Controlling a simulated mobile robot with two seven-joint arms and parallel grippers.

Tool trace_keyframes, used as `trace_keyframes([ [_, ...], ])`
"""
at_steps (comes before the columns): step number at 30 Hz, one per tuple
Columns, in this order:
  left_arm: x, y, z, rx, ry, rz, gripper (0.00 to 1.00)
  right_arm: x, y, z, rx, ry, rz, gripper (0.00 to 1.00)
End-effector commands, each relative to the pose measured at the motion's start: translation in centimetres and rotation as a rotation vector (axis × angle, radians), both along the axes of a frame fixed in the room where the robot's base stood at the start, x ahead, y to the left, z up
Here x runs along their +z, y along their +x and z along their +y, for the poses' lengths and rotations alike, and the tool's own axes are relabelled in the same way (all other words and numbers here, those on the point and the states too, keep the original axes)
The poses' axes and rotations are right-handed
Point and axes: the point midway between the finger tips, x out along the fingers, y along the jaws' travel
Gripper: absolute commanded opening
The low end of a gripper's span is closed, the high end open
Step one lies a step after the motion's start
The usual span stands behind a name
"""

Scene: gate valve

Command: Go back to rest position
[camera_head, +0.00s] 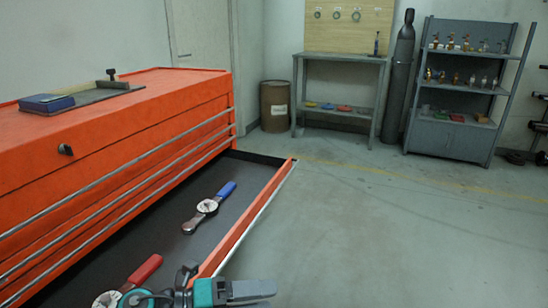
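My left gripper (250,291) is at the bottom of the view, teal and grey. Its arm comes in from the left and its grey fingers point right. It is over the front edge of the open drawer (243,228), and part of it is cut off by the picture's lower edge. I cannot tell whether its fingers are apart, and I see nothing held in it. My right gripper is not in view.
The orange tool chest (110,135) fills the left. Its open drawer holds a blue-handled dial tool (208,206) and a red-handled one (143,271), partly hidden near my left arm. A workbench (342,58), drum (274,108), cylinder (398,80) and shelf (462,90) stand behind.

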Motion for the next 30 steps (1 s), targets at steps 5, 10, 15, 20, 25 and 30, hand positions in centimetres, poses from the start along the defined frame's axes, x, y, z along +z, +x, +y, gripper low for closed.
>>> trace_keyframes([
  [5, 2.6, 1.0, 1.8, 0.397, -0.477, 0.328, 0.64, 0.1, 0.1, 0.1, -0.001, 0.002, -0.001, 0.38],
  [10, -1.3, 1.0, 7.2, 0.802, -0.779, 0.740, 0.64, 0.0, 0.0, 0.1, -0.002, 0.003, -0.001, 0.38],
  [15, -7.9, -2.7, 11.0, 1.127, -0.928, 1.160, 0.64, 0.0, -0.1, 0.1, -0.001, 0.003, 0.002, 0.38],
  [20, -13.2, -8.5, 12.1, 1.348, -0.978, 1.537, 0.64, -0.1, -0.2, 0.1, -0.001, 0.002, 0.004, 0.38],
  [25, -10.2, -9.4, 12.7, 1.384, -0.979, 1.573, 0.64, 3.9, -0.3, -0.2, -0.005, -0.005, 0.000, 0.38],
  [30, -7.0, -9.7, 13.5, 1.404, -0.981, 1.556, 0.64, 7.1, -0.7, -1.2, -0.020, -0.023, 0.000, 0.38],
])
